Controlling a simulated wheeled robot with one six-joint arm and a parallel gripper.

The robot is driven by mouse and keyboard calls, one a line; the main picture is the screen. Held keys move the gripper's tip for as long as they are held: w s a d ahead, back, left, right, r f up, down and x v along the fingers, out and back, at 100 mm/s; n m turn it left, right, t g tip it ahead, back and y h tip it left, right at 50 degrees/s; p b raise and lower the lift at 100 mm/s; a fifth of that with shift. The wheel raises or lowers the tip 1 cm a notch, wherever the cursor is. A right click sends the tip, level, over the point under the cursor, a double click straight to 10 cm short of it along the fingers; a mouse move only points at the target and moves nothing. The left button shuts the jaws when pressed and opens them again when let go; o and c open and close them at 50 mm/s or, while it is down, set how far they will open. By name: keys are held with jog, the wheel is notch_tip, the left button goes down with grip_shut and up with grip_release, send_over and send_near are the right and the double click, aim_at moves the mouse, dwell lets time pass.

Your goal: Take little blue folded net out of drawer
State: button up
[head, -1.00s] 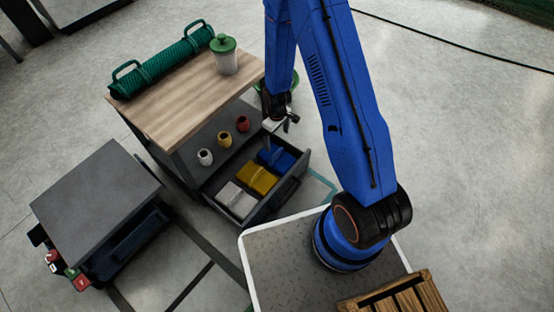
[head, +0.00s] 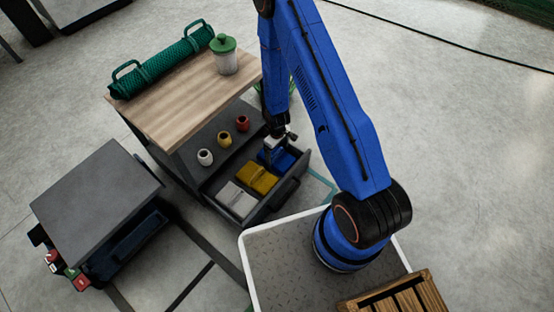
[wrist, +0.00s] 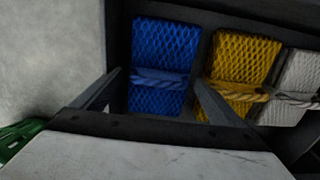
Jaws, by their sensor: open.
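The little blue folded net (head: 283,161) lies in the right end of the open drawer (head: 247,220), next to a yellow folded net. In the wrist view the blue net (wrist: 164,55) has a blue rope band across its middle. My gripper (wrist: 160,98) is open, with one finger on each side of the blue net's lower part in the wrist view. Its right finger is near the gap by the yellow net. In the head view my gripper (head: 270,156) is over the blue net and hides part of it. I cannot tell whether the fingers touch it.
A yellow folded net (head: 257,178) and a grey-white one (head: 237,199) share the drawer. The wooden top (head: 180,97) holds a green net roll (head: 160,62) and a green-lidded jar (head: 224,57).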

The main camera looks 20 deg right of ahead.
aim_at(277, 156)
jog(key=shift+f, duration=2.65)
jog(key=c, duration=1)
jog(key=shift+r, duration=0.15)
